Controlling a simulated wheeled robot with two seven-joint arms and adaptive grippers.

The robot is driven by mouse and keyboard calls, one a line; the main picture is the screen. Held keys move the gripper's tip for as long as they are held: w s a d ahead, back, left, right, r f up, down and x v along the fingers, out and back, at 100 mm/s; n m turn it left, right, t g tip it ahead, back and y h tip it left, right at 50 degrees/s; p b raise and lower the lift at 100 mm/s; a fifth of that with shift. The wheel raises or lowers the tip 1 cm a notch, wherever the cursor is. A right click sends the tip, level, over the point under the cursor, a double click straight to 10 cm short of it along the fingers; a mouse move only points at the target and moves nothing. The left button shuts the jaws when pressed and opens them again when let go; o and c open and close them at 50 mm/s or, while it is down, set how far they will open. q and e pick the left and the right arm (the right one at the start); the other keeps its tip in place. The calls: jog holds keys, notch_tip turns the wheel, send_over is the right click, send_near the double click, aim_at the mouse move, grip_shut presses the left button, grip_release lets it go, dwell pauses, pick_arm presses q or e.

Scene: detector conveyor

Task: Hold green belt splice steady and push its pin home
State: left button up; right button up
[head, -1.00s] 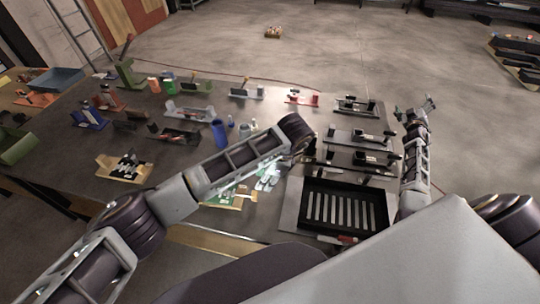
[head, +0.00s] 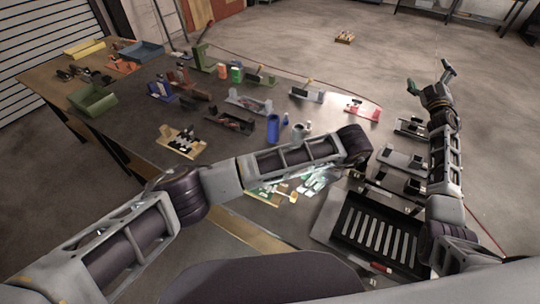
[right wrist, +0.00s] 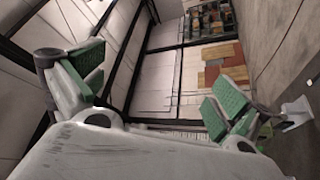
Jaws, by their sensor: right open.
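A low tan fixture with green parts (head: 264,190) lies near the front edge of the table, partly hidden by my left forearm. A taller green fixture (head: 202,58) stands at the back of the table. I cannot tell which is the green belt splice, and I make out no pin. My left gripper (head: 306,188) is low beside the tan fixture's right end, under my forearm; its jaws are too small and cluttered to read. My right gripper (head: 430,78) is raised beyond the table's right side, open and empty. Its green-padded fingers stand wide apart in the right wrist view (right wrist: 150,100).
A black slotted tray (head: 378,238) lies at the table's front right, with several grey and black fixtures behind it. A blue cup (head: 272,130) stands mid-table. A green bin (head: 93,100) and a blue bin (head: 141,51) are at the left.

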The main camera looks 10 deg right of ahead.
jog(key=w+a+r+n+g+y, duration=0.1)
jog(key=w+a+r+n+y, duration=0.3)
jog(key=a, duration=0.7)
jog(key=w+a+r+n+y, duration=0.2)
jog(key=a+r+n+y, duration=0.3)
jog(key=a, duration=0.6)
jog(key=w+a+r+n+g+y, duration=0.1)
jog(key=w+a+r+n+y, duration=0.15)
jog(key=a+n+y, duration=0.6)
jog(key=s+a+r+n+g+y, duration=0.1)
jog(key=s+a+n+g, duration=0.2)
jog(key=a, duration=0.8)
jog(key=s+a+r+n+g+y, duration=0.1)
jog(key=s+a+n+g, duration=0.2)
jog(key=a, duration=0.7)
jog(key=s+a+n+g+y, duration=0.1)
jog(key=a+n+g, duration=0.3)
jog(key=a, duration=0.7)
jog(key=s+a+f+n+g+h, duration=0.65)
jog(key=s+a+f+g, duration=0.25)
jog(key=s+a+f, duration=0.55)
jog(key=s+d+f+n+h, duration=0.2)
jog(key=d+f+h, duration=0.3)
jog(key=f, duration=0.3)
jog(key=s+d+f+n+h, duration=0.2)
jog(key=d+f+h, duration=0.3)
jog(key=f, duration=0.3)
jog(key=shift+s+d, duration=0.35)
jog(key=shift+s, duration=0.3)
